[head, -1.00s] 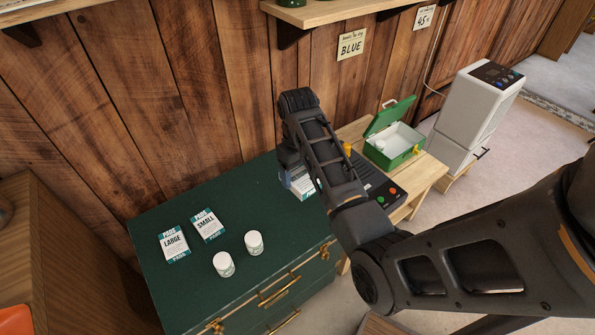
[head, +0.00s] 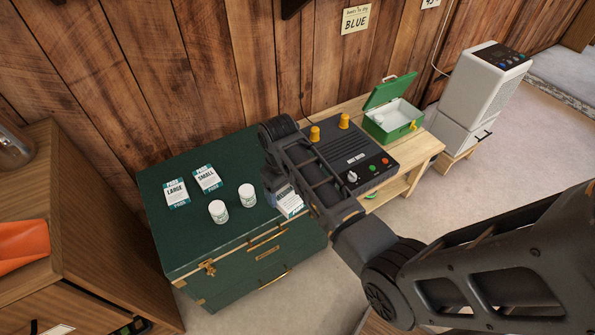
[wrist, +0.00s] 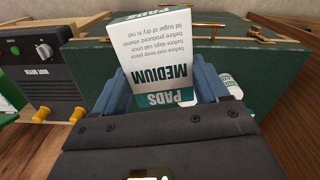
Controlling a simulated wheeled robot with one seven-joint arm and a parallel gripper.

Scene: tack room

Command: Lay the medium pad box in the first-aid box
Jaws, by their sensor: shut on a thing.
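The medium pad box (wrist: 157,62), white with a teal band and the word MEDIUM, is clamped between the fingers of my gripper (wrist: 172,95) in the wrist view. In the head view the medium pad box (head: 288,201) shows partly behind my arm, over the right end of the green chest. My gripper is shut on it. The first-aid box (head: 392,123) is green with a white inside and stands open on the wooden bench, to the right of my gripper. A small white item (head: 378,118) shows inside it at the left.
The large pad box (head: 176,193), the small pad box (head: 208,179) and two white tubs (head: 247,195) (head: 218,211) stand on the green chest (head: 185,240). A black boot dryer (head: 365,158) with yellow pegs lies between the chest and the first-aid box.

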